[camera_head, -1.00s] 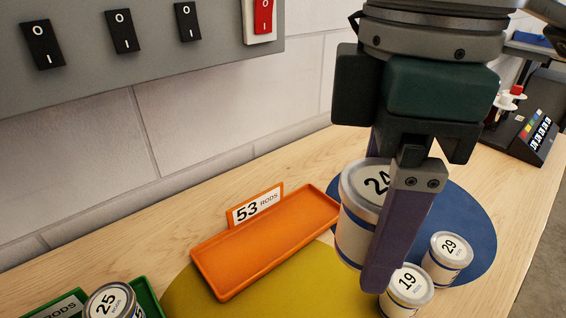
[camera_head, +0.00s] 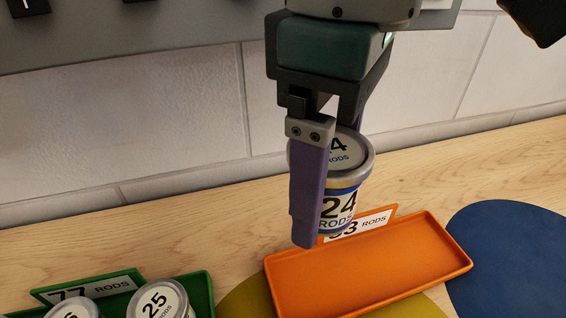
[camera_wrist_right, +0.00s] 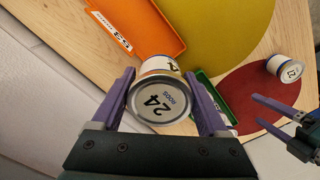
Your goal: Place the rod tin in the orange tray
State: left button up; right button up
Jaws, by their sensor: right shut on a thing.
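My right gripper (camera_head: 325,215) is shut on the rod tin marked 24 (camera_head: 342,203), a white tin with a grey lid and blue bands. The tin is nearly upright and appears raised, covering part of the orange tray's 53 RODS sign. The orange tray (camera_head: 370,272) is empty at lower right of the head view. In the right wrist view the tin (camera_wrist_right: 158,98) sits between both purple fingers, with the orange tray (camera_wrist_right: 142,22) beyond it. My left gripper (camera_wrist_right: 280,110) shows at that view's right edge; its opening is unclear.
A green tray (camera_head: 203,292) at lower left holds tins, one marked 25 (camera_head: 158,300). A yellow mat (camera_head: 240,298) lies under the orange tray and a blue mat (camera_head: 510,255) to its right. The wall (camera_head: 180,110) is close behind.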

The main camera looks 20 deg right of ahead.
aim_at(309, 292)
pick_arm(q)
notch_tip(309, 292, down, 3)
jog(key=b, duration=0.2)
jog(key=shift+f+b, duration=0.1)
jog(key=shift+b, duration=0.3)
pick_arm(e)
notch_tip(309, 292, down, 16)
jog(key=shift+r, duration=0.1)
jog(key=o, duration=1.4)
jog(key=shift+o, duration=0.2)
